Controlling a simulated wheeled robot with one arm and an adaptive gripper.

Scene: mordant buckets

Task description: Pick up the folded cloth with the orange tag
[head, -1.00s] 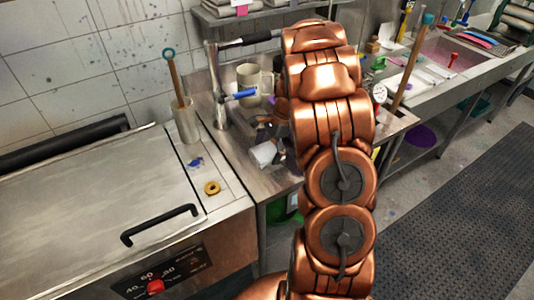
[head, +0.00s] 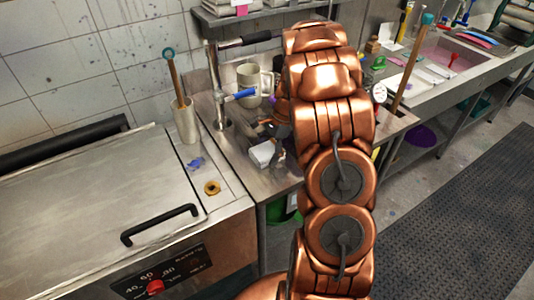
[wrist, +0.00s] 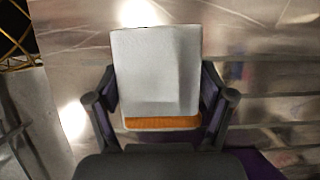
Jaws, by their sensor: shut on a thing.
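In the wrist view, a pale grey-white folded cloth (wrist: 155,75) with an orange tag (wrist: 162,123) along its near edge sits between the two fingers of my gripper (wrist: 160,95). The fingers press on its left and right sides. In the head view, the white cloth (head: 262,153) shows at the front of the steel counter, left of my copper arm. The arm hides most of my gripper there. I cannot tell whether the cloth touches the counter below it.
A faucet (head: 217,95) and a pale mug (head: 248,80) stand behind the cloth. A sink counter (head: 450,65) lies to the right.

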